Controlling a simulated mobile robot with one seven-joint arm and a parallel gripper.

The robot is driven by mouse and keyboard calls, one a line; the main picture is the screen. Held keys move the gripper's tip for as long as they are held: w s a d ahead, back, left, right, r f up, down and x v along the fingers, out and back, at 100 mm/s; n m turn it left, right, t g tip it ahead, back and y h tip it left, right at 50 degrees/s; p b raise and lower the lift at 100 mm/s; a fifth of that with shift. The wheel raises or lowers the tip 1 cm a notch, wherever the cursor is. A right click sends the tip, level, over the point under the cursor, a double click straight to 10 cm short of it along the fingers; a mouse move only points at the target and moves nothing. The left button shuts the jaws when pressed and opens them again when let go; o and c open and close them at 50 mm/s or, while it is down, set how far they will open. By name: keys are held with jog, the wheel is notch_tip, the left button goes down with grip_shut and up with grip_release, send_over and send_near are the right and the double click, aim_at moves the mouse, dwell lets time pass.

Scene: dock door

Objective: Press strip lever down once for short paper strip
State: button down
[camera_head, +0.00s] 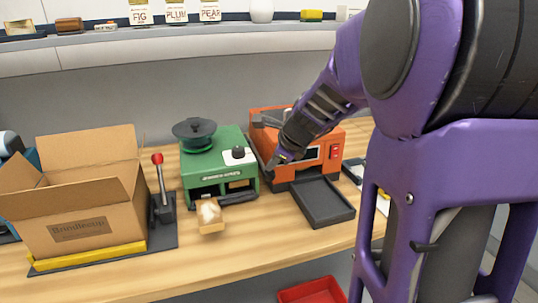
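No part in view is plainly marked as the strip lever. An upright lever with a red knob (157,159) stands on a dark base between the cardboard box and the green machine. The orange machine (329,154) has a red switch on its front and a dark part on top. My gripper (277,161) is at the front left of the orange machine, pointing down and left. It is small and dark here, so I cannot tell whether its fingers are open or touch anything. My forearm hides part of the orange machine. I cannot make out a paper strip.
An open cardboard box (101,193) stands at left. The green machine (218,163) has a small tan block (210,224) before it. A dark tray (322,203) lies before the orange machine. A red bin (313,291) is below the wooden bench (268,246). My arm fills the right.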

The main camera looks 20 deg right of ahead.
jog(key=shift+w+r+p, duration=0.2)
jog(key=shift+r+p, duration=1)
jog(key=shift+r, duration=0.05)
jog(key=shift+w+r+p, duration=0.2)
jog(key=shift+r+p, duration=0.95)
jog(key=shift+r, duration=0.05)
jog(key=r+p, duration=0.5)
jog(key=shift+w, duration=0.4)
jog(key=shift+a, duration=0.1)
